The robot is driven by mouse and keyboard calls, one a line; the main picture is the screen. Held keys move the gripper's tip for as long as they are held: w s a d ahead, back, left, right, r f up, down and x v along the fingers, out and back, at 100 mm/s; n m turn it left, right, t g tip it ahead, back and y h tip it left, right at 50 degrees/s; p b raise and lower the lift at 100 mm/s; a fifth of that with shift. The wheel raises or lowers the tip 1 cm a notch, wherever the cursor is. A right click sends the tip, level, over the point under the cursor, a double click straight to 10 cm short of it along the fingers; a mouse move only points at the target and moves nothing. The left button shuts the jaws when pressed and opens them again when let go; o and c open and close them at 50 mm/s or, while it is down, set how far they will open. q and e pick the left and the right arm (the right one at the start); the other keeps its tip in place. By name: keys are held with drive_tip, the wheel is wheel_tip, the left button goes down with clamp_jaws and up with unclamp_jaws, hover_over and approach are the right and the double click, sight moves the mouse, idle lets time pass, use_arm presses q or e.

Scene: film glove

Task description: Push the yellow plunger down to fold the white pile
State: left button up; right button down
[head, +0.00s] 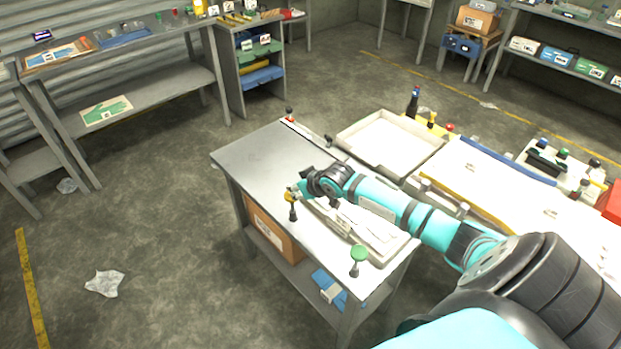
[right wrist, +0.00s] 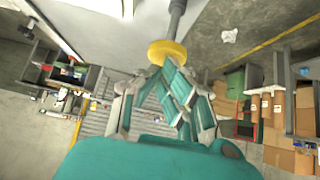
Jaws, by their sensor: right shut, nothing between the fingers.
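The yellow plunger (head: 290,196) stands at the front left edge of the metal table (head: 262,150), its dark post below the yellow cap. My right gripper (head: 301,187) is right at the cap in the head view. In the right wrist view the closed fingertips (right wrist: 168,66) are at the round yellow cap (right wrist: 166,50), on a grey shaft; I cannot tell if they press on it. Nothing is held. The white pile (head: 352,225) lies on the table behind the plunger, partly hidden by my arm. My left gripper is out of view.
A green-topped knob (head: 359,254) stands at the table's front right corner. A shallow pale tray (head: 388,143) lies behind my arm, with a dark bottle (head: 413,101) beyond. The left part of the table is bare.

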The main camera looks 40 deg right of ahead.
drive_tip(key=v, duration=0.8)
drive_tip(key=shift+s+b, duration=0.2)
drive_tip(key=shift+b, duration=0.25)
